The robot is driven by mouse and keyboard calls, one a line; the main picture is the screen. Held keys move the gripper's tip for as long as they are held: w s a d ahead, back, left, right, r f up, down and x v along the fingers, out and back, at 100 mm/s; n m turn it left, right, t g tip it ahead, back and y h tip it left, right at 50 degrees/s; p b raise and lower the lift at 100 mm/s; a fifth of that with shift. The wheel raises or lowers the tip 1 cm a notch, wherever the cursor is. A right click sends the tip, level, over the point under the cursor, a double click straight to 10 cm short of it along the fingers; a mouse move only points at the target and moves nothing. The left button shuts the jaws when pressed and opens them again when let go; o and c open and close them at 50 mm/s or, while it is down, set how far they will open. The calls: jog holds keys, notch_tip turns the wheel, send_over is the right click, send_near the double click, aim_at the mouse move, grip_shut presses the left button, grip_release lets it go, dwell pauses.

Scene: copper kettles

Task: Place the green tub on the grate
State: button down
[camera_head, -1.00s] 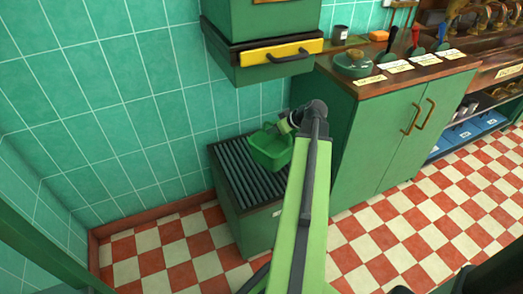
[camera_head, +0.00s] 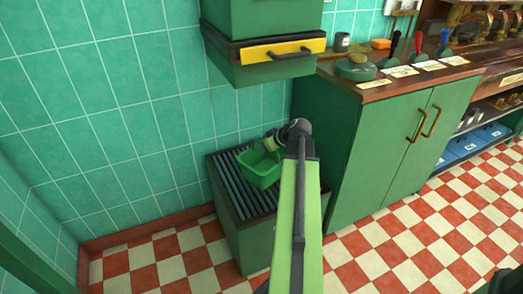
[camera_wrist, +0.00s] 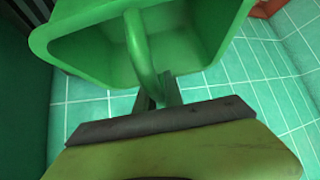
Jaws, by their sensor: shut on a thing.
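The green tub (camera_head: 259,172) is at the grate (camera_head: 236,198), a dark slatted top on a low green cabinet against the tiled wall. It looks upright in the head view; I cannot tell whether its base touches the slats. My gripper (camera_head: 272,143) is at the tub's far upper side, partly hidden by my arm. In the wrist view my gripper (camera_wrist: 158,100) is shut on the tub's curved handle, with the open tub (camera_wrist: 90,48) filling the upper part.
A green cabinet (camera_head: 385,150) with a wooden counter stands to the right. A green box with a yellow drawer front (camera_head: 283,49) hangs above the grate. The checkered floor (camera_head: 170,262) in front is clear.

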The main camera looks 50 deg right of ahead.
jog(key=shift+f, duration=0.2)
jog(key=c, duration=1.5)
grip_release()
jog(key=shift+o, duration=0.2)
jog(key=shift+r, duration=0.2)
jog(key=p+v, duration=0.8)
jog(key=v, duration=0.3)
jog(key=shift+r, duration=0.3)
jog(key=shift+s+r+p, duration=0.1)
jog(key=shift+s+p, duration=0.2)
jog(key=shift+s, duration=0.05)
